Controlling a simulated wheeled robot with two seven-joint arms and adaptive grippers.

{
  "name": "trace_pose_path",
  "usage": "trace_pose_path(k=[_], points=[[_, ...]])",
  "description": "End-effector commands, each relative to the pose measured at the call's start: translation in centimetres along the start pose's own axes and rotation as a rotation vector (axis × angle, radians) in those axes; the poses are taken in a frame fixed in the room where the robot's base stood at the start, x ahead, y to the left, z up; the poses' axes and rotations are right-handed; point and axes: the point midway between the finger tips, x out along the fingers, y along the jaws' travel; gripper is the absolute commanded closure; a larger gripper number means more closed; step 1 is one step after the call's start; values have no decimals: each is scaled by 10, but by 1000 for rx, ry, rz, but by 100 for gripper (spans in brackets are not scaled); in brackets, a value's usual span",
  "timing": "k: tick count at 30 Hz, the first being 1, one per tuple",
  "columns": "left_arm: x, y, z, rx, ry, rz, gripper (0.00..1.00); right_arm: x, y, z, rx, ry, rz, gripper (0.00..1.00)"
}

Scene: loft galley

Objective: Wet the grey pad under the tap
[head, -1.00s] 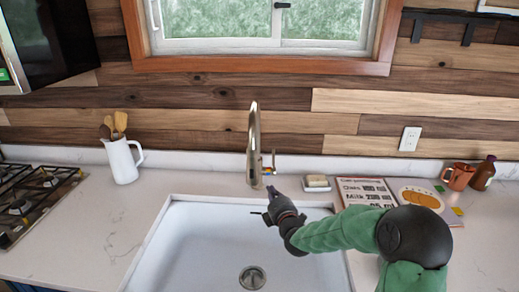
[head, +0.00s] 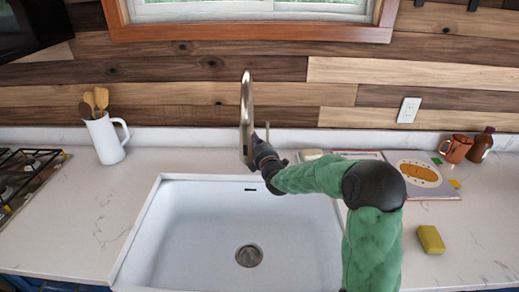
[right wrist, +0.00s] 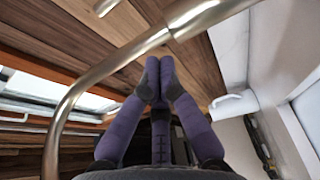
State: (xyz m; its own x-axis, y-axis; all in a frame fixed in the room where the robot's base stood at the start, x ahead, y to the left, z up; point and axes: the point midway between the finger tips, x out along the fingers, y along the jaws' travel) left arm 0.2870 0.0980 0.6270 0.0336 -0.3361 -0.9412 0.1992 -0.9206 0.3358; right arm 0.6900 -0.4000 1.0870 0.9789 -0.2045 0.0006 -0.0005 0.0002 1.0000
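The tap (head: 246,112) stands behind the white sink (head: 190,232), and no water shows under it. A thin lever (head: 267,131) rises at its right. My right gripper (head: 257,148) is right beside the tap, by the lever; I cannot tell whether it touches either. In the right wrist view its purple fingers (right wrist: 160,76) meet at the tips with nothing seen between them, and the curved tap neck (right wrist: 100,72) crosses close by. I cannot make out a grey pad. A pale block (head: 311,154) behind my right arm is partly hidden. My left gripper is out of view.
A yellow sponge (head: 431,239) lies on the right counter. A book (head: 420,174), an orange mug (head: 455,149) and a brown bottle (head: 481,145) are behind it. A white jug of utensils (head: 104,138) and a stove (head: 22,178) are at left. The sink is empty.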

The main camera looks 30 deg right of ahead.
Motion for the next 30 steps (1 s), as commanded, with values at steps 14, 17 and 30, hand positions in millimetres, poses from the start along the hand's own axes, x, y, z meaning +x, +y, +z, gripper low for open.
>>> trace_pose_path(k=[14,17,30], points=[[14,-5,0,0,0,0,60,30,-1,37,0,-1,-1,100],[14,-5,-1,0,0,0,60,30,0,39,0,0,0,100],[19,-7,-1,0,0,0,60,30,-1,44,1,-1,0,100]])
